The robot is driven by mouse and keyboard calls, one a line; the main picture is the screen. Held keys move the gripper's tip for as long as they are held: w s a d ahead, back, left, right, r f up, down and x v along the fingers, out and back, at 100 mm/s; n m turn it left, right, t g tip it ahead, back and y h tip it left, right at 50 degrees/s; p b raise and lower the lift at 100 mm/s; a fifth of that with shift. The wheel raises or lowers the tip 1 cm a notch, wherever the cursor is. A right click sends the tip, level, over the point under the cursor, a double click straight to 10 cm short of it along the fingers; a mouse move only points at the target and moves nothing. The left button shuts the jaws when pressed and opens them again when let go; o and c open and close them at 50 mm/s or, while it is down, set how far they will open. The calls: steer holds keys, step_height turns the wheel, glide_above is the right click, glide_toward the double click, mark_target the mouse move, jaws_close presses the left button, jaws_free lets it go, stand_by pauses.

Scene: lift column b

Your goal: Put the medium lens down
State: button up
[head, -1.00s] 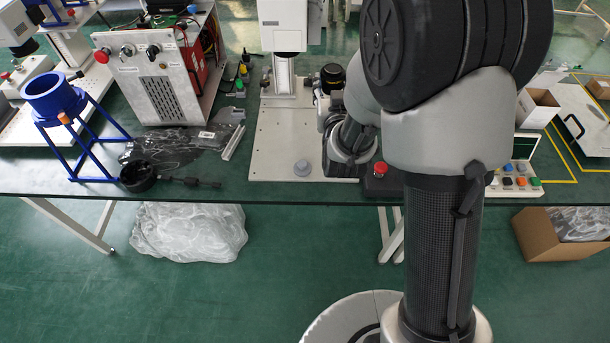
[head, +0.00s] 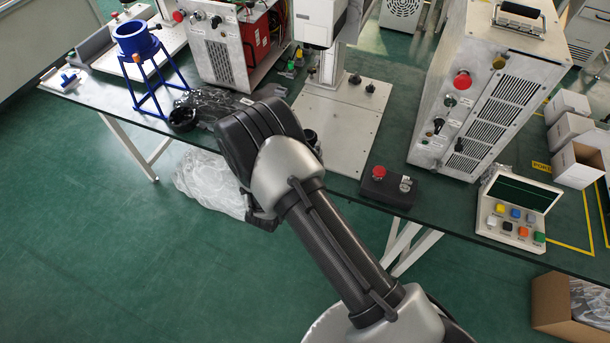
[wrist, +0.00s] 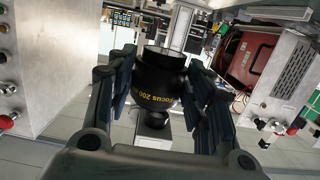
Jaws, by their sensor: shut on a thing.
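In the wrist view, my gripper (wrist: 163,82) is shut on a black lens (wrist: 158,92) with yellow lettering that reads "Focus 200". One finger is on each side of the lens. A grey post-like part shows just beyond the lens, and I cannot tell whether they touch. In the head view my own arm covers the gripper and the held lens. A dark round piece (head: 311,138) shows just right of the arm, and I cannot tell what it is.
A white base plate (head: 335,118) with a column stands behind my arm. A black ring-shaped part (head: 183,118) lies left on the dark table, near a blue stand (head: 135,42). A red-button box (head: 388,187), a keypad (head: 517,212) and a large metal cabinet (head: 480,90) stand right.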

step_height(320, 180, down, 13)
steer(key=b, duration=0.3)
steer(key=shift+r, duration=0.15)
steer(key=shift+b, duration=0.35)
steer(key=o, duration=1.4)
steer(key=shift+f, duration=0.2)
steer(key=shift+c, duration=0.2)
steer(key=shift+r, duration=0.15)
steer(key=p+v, duration=0.2)
steer(key=v, duration=1)
steer(key=shift+p, duration=0.35)
